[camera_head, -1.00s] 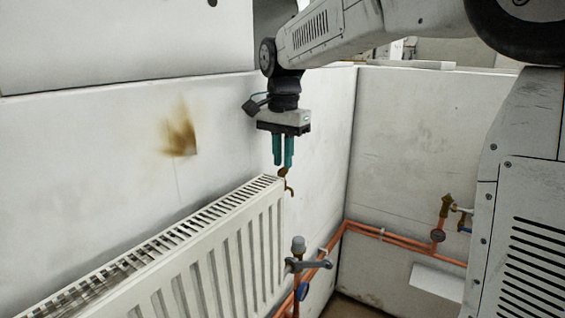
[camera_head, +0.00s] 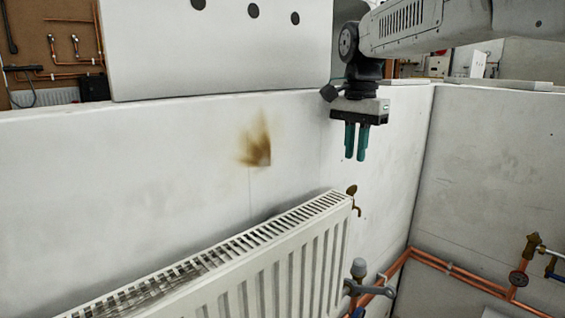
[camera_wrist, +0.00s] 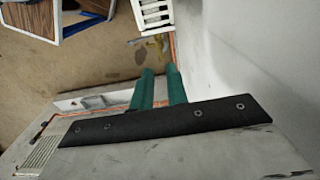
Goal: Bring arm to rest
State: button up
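My gripper (camera_head: 355,156) hangs fingers-down from my arm, near the white wall and above the right end of the radiator. Its two teal fingers are apart with a narrow gap, and nothing is between them. The wrist view shows the same two fingers (camera_wrist: 159,78) and the empty gap. My arm reaches in from the upper right. A small brass fitting (camera_head: 356,208) sits at the top right corner of the white radiator (camera_head: 262,262), below the fingers and clear of them. The brass piece also shows beyond the fingertips in the wrist view (camera_wrist: 150,42).
Copper pipes (camera_head: 455,270) run along the right wall to a brass valve and gauge. A brown stain (camera_head: 257,146) marks the wall. Tool boards show at far left. Air around the gripper is free.

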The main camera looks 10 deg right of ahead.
jog(key=shift+f+n, duration=0.4)
jog(key=shift+n, duration=0.1)
jog(key=s+d+f+n, duration=0.1)
jog(key=s+f+n, duration=0.2)
jog(key=s, duration=0.7)
jog(key=s+d+f+n, duration=0.1)
jog(key=s+f+n, duration=0.2)
jog(key=s+f, duration=0.3)
jog(key=s+d+f+n+t, duration=0.1)
jog(key=s+f+n, duration=0.2)
jog(key=s, duration=1.1)
notch_tip(320, 180, down, 2)
jog(key=shift+s+d, duration=0.3)
jog(key=shift+d, duration=0.1)
